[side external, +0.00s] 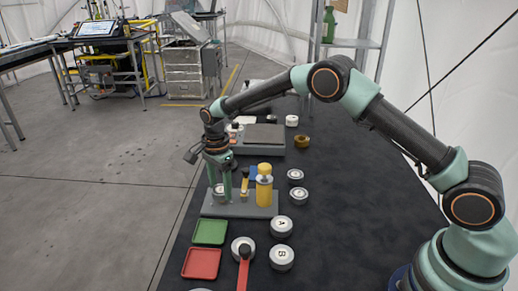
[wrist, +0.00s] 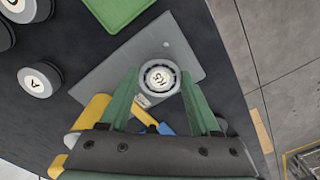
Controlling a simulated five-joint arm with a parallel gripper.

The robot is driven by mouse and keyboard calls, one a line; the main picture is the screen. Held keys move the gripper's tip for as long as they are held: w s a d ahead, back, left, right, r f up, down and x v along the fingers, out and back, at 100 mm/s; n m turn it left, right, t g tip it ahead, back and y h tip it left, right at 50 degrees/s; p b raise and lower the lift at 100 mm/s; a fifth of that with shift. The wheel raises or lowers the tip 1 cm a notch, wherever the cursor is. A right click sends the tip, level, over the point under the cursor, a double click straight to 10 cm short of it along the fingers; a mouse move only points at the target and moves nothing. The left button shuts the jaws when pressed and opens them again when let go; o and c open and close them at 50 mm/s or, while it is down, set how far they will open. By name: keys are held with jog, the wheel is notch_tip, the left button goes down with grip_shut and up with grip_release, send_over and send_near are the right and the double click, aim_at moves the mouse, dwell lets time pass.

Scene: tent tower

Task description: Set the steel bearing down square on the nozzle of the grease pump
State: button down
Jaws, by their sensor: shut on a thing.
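My gripper (side external: 220,187) points down over the left end of a grey base plate (side external: 240,211). Its two green fingers are shut on the steel bearing (side external: 219,191), a pale ring-shaped piece. In the wrist view the bearing (wrist: 160,77) sits between the fingertips (wrist: 160,82) and looks roughly level, with a marked light centre. The grease pump's yellow cylinder (side external: 264,192) stands on the right part of the plate. The nozzle cannot be made out; it may be hidden beneath the bearing. I cannot tell whether the bearing touches anything below.
A green tray (side external: 209,232) and a red tray (side external: 201,263) lie in front. Discs marked A (side external: 281,226) and B (side external: 281,257) sit to the right. A red-handled tool (side external: 243,274) lies by another disc. A grey box (side external: 263,136) stands behind. Dark mat is free at right.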

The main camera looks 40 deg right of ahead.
jog(key=shift+f, duration=0.75)
jog(key=shift+c, duration=0.6)
grip_release()
jog(key=shift+f, duration=0.15)
